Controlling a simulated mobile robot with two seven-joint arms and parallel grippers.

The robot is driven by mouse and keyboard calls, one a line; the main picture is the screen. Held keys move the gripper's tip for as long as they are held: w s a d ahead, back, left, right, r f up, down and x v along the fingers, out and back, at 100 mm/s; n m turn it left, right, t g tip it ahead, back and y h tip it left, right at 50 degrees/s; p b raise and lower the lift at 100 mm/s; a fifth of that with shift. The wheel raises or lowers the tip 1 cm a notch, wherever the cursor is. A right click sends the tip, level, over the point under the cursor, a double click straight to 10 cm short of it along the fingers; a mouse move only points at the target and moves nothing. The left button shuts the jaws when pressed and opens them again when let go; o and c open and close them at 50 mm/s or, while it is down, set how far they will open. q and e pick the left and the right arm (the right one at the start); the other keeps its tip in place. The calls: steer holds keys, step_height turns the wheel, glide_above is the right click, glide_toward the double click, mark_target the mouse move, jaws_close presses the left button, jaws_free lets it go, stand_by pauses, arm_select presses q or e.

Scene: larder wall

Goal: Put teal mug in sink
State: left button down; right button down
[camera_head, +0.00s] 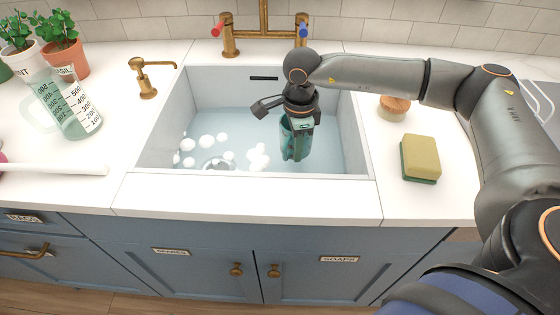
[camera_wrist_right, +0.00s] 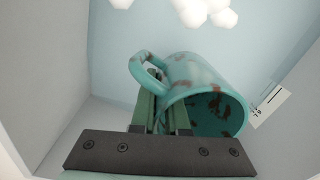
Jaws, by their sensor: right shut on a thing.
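The teal mug (camera_head: 289,146) is in the right half of the white sink (camera_head: 160,150), below the rim level, in the head view. In the right wrist view the mug (camera_wrist_right: 208,88) has brown speckles, and its open mouth faces the camera. My right gripper (camera_head: 297,124) points down into the sink. In the wrist view its green fingers (camera_wrist_right: 164,112) are shut on the mug at its handle side. I cannot tell whether the mug touches the sink floor. My left gripper is not in view.
White suds (camera_head: 258,158) float in the sink's left and middle. A brass tap (camera_head: 230,40) stands behind. A sponge (camera_head: 420,158) and a wooden-topped brush (camera_head: 394,105) lie right of the sink. A glass measuring jug (camera_head: 72,105) and potted herbs (camera_head: 62,52) stand at left.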

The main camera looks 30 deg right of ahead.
step_height(320, 180, down, 7)
steer(key=shift+r, duration=0.15)
steer(key=shift+b, duration=0.3)
steer(key=c, duration=0.9)
jaws_free()
steer(key=shift+r, duration=0.2)
step_height(320, 180, up, 10)
steer(key=shift+s+r+p, duration=0.1)
steer(key=shift+r+p, duration=0.15)
steer(key=shift+p, duration=0.2)
steer(key=shift+r, duration=0.5)
